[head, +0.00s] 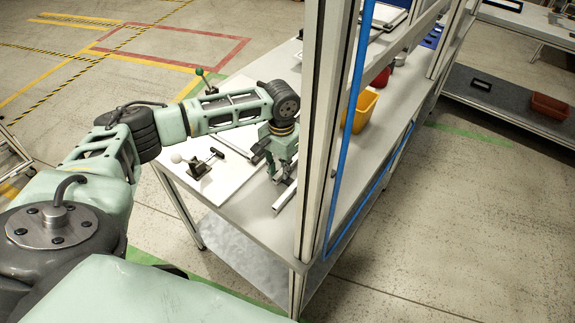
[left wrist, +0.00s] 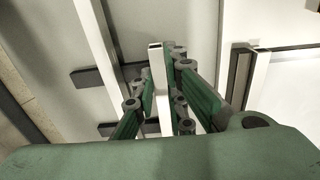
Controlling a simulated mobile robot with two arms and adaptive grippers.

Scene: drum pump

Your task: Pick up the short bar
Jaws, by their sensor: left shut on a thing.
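My left gripper (left wrist: 160,100) is shut on the short bar (left wrist: 158,68), a pale square-section bar with a hollow end, which stands between the fingers in the left wrist view. In the head view my left gripper (head: 284,164) points down over the grey workbench. There its fingers hide most of what they hold. From the left wrist view I cannot tell whether the bar is clear of the surface. My right gripper is not in view.
A longer pale bar (left wrist: 97,40) lies left of the gripper across dark supports (left wrist: 92,78). A white board with a black-handled clamp (head: 199,168) is on the bench (head: 245,222). A yellow bin (head: 359,111) stands behind the upright frame post (head: 318,130).

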